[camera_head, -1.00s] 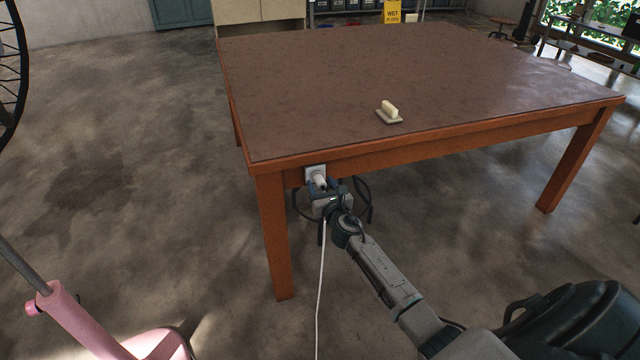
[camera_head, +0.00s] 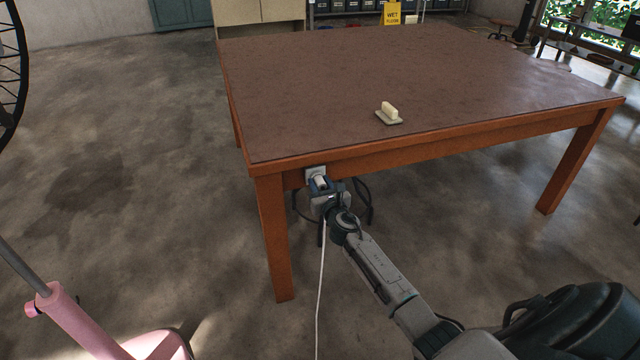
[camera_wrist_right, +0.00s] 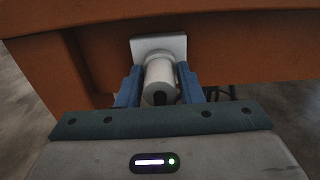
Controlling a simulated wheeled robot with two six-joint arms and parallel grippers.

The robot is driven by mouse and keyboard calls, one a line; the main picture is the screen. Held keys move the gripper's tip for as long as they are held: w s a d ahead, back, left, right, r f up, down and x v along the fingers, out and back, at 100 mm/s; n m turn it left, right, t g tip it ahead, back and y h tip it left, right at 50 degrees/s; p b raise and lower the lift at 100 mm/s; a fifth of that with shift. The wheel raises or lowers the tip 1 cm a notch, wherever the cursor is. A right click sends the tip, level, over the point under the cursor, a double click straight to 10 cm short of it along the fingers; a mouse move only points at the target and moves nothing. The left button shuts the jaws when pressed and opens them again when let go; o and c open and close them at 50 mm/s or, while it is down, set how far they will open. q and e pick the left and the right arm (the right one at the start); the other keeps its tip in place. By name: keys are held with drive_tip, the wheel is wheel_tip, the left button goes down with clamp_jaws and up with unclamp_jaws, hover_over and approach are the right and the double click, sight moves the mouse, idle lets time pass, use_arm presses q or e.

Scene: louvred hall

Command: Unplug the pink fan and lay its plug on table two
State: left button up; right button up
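A white plug (camera_head: 320,181) sits in a white socket plate (camera_head: 312,172) on the front apron of the brown table, near its left leg. My right gripper (camera_head: 322,186) is at the plug. In the right wrist view, its blue fingers stand either side of the plug (camera_wrist_right: 160,80), very close, with a narrow gap seeming to show on the right. The plug is still against the socket plate (camera_wrist_right: 158,46). A white cord (camera_head: 321,275) hangs below the gripper. The pink fan (camera_head: 75,322) is partly in view at lower left. My left gripper is out of view.
The brown table (camera_head: 330,85) has a mostly bare top, with a small pale block on a grey base (camera_head: 389,113) near its front edge. Dark cables (camera_head: 364,197) hang behind my gripper. A yellow wet-floor sign (camera_head: 392,12) stands behind the table.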

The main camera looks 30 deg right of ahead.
sight(323, 188)
clamp_jaws()
drive_tip(key=shift+s, duration=0.1)
drive_tip(key=shift+s+a, duration=0.15)
drive_tip(key=shift+s, duration=0.4)
drive_tip(key=shift+p+v, duration=0.8)
drive_tip(key=shift+v, duration=2)
drive_tip(key=shift+w, duration=0.1)
drive_tip(key=b+x, duration=0.1)
drive_tip(key=x, duration=0.4)
drive_tip(key=shift+w+f, duration=0.1)
drive_tip(key=shift+w, duration=0.05)
drive_tip(key=shift+w+d+b, duration=0.2)
drive_tip(key=shift+w+b, duration=0.1)
drive_tip(key=shift+w, duration=0.3)
drive_tip(key=shift+r, duration=0.3)
